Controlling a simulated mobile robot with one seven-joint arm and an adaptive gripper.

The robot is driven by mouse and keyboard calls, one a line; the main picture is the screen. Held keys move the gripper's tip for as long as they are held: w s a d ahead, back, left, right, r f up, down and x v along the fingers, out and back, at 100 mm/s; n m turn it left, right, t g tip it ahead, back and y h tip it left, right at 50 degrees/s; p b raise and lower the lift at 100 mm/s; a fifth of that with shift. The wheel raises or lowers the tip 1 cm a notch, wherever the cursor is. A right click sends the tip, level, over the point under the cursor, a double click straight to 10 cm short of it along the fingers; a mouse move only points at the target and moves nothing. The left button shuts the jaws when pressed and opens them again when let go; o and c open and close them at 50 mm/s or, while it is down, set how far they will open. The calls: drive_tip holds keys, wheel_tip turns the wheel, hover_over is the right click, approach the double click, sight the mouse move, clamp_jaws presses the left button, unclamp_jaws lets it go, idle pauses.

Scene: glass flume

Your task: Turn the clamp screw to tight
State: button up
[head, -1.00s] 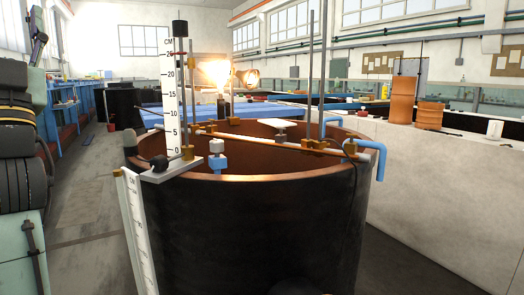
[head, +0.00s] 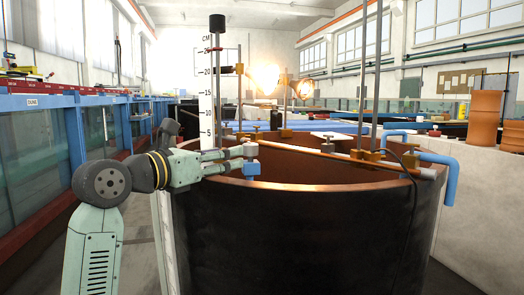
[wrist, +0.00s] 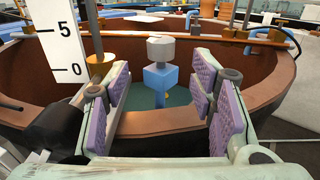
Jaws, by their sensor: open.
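In the wrist view, the grey knob (wrist: 160,50) stands upright above the blue block (wrist: 160,78). My gripper (head: 234,160) reaches in from the left, level with the clamp. In the wrist view, my gripper (wrist: 160,98) is open and empty, with purple pads on either side. The clamp shows centred between the pads, slightly beyond the tips. I see no contact with the knob. Part of the block is hidden in the head view.
A white centimetre scale (head: 207,95) stands upright just behind my gripper, and close on its left in the wrist view (wrist: 58,40). A thin rod (head: 330,155) crosses the tank top. A lit lamp (head: 265,77) and blue pipes (head: 440,160) are farther back and right.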

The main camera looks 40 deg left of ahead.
sight(245, 151)
drive_tip(key=w, duration=0.3)
drive_tip(key=w+p, duration=0.1)
drive_tip(key=w, duration=0.5)
drive_tip(key=shift+w+d+p, duration=0.2)
drive_tip(key=shift+d+p, duration=0.05)
drive_tip(key=shift+p, duration=0.1)
drive_tip(key=c, duration=1.1)
drive_tip(key=shift+c, duration=0.2)
